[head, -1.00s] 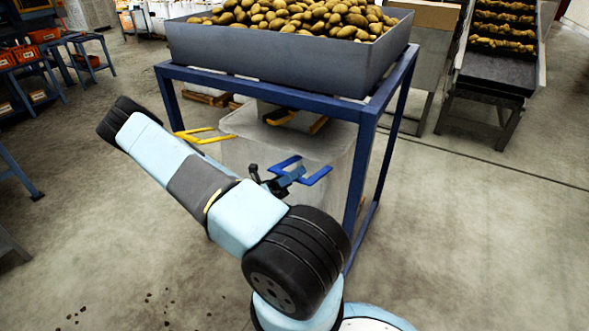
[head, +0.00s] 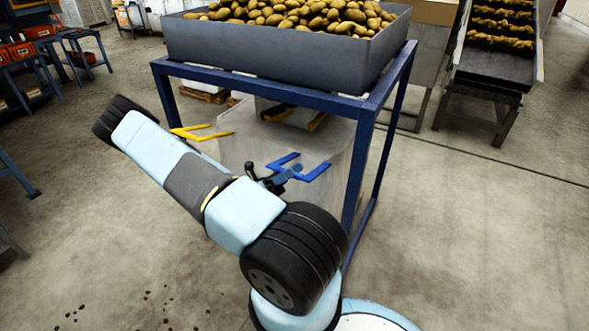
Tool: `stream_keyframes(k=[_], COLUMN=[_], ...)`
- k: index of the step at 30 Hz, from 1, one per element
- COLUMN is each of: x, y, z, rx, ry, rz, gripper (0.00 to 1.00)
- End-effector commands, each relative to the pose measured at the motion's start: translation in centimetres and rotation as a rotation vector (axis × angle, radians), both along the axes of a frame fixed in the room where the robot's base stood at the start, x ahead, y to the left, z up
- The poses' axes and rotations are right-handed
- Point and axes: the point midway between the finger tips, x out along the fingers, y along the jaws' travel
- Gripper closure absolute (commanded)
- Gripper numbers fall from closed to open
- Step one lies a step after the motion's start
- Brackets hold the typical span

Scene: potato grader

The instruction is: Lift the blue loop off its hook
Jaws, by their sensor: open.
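The blue loop (head: 312,173) is a bent, angular blue shape in front of the upper part of a pale bulk bag (head: 338,150), under the potato hopper. A hook on it cannot be made out clearly. My arm reaches from the bottom up and left, and its links cover part of the bag. Dark parts that look like my gripper (head: 262,178) show just past the arm's edge, close to the left of the blue loop. It looks open, with no loop visibly held, but the fingertips are small and partly hidden. I cannot tell whether it touches the loop.
A yellow loop (head: 203,132) sticks out at the bag's left. A blue steel frame (head: 360,165) stands around the bag and carries a grey hopper (head: 270,50) full of potatoes. A conveyor (head: 492,70) stands at the back right. The floor to the right is clear.

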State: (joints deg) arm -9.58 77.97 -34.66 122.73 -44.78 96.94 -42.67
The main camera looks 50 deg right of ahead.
Motion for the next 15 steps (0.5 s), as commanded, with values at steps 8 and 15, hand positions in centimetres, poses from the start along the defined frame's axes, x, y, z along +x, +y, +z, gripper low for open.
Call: stream_keyframes(k=[8,15], x=[2.6,5.6], y=[1.6,3.5], z=[-2.8,-5.9], rx=[0.001,0.001], ry=[0.000,0.000], rz=[0.002,0.002], gripper=[0.46,0.46])
